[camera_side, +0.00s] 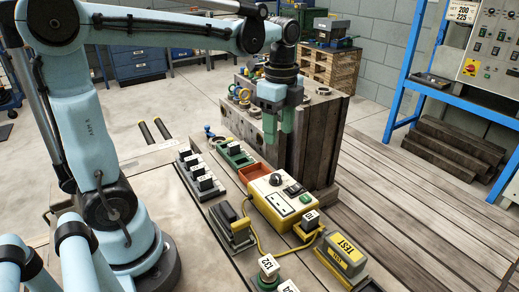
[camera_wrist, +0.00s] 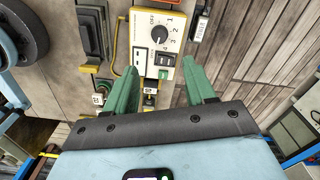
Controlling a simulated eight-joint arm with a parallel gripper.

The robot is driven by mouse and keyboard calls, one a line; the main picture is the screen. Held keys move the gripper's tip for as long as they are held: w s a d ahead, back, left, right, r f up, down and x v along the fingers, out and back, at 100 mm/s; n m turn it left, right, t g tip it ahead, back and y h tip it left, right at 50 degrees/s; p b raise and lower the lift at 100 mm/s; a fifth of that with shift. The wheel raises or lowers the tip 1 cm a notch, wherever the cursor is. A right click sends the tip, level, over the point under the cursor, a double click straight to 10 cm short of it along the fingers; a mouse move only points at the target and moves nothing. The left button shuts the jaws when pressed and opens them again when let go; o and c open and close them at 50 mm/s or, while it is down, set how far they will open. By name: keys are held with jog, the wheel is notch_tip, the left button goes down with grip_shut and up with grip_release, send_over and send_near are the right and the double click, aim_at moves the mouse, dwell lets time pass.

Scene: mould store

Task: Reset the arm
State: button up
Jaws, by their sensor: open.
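My gripper (camera_side: 278,128) hangs from the arm's wrist with its green fingers pointing down, in front of the dark block stack in the side view. In the wrist view the two green fingers of my gripper (camera_wrist: 163,88) are spread apart with nothing between them. Beyond the fingers is a cream and yellow control box (camera_wrist: 151,30) with a black dial. In the side view this control box (camera_side: 280,200) sits on the bench, below and apart from my gripper.
A black-handled device (camera_side: 232,226), a yellow TEST block (camera_side: 342,253), a row of labelled blocks (camera_side: 200,172), a green tray (camera_side: 235,153) and a red tray (camera_side: 254,171) stand on the bench. The large dark block stack (camera_side: 318,140) rises close behind my gripper.

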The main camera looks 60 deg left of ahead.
jog(key=s+d+f+n+t, duration=0.4)
jog(key=s+n+t, duration=0.2)
jog(key=n, duration=0.8)
jog(key=shift+s+t, duration=0.15)
jog(key=shift+t, duration=0.55)
